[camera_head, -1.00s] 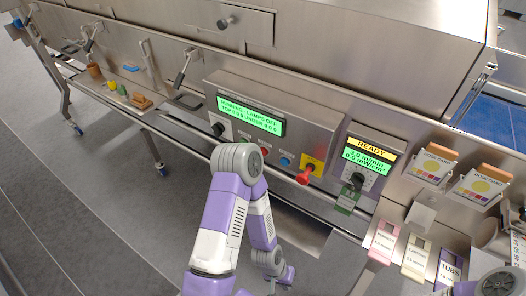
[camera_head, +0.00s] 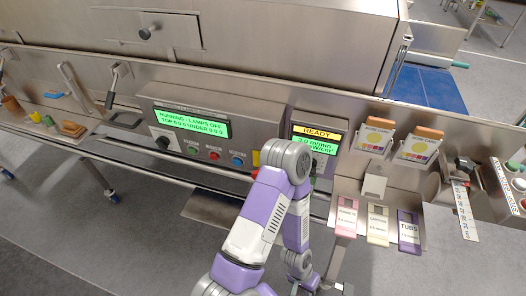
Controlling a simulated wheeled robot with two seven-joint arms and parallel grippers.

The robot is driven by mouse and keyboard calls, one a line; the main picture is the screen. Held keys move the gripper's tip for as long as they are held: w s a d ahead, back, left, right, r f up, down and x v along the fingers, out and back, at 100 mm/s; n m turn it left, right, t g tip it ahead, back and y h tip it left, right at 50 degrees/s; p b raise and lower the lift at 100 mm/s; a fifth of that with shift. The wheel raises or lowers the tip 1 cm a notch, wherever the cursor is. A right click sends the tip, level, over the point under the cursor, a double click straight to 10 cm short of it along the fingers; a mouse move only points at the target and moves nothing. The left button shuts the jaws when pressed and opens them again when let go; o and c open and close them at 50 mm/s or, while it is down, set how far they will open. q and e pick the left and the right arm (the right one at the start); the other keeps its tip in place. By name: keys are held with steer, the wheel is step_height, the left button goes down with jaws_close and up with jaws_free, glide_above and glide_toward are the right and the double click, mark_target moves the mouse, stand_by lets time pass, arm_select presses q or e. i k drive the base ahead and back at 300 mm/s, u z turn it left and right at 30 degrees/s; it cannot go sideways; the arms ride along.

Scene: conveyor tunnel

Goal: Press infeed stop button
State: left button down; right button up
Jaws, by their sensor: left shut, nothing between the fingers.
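My left arm reaches in from the bottom, and its gripper (camera_head: 299,287) is low at the bottom edge, shut and empty, in front of the console and touching no button. The steel console (camera_head: 150,112) has a green display (camera_head: 193,124), a red button (camera_head: 214,155) and a blue button (camera_head: 237,160). A red mushroom button on a yellow plate (camera_head: 256,158) is mostly hidden behind my arm. At the right edge a panel (camera_head: 500,184) carries a green button (camera_head: 513,166) and a red button (camera_head: 522,203). I cannot read which button is labelled infeed stop. My right gripper is out of view.
A READY display (camera_head: 318,140) stands right of the console. Colour cards (camera_head: 374,137), pink, cream and purple tags (camera_head: 408,231) and a ruler-like strip (camera_head: 464,210) are on the right. A rail runs along the front; the floor at lower left is clear.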

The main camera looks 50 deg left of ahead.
mark_target(213, 156)
steer(key=z, duration=0.6)
steer(key=k, duration=0.85)
steer(key=u, duration=1.75)
steer(key=i, duration=0.5)
steer(key=z, duration=0.1)
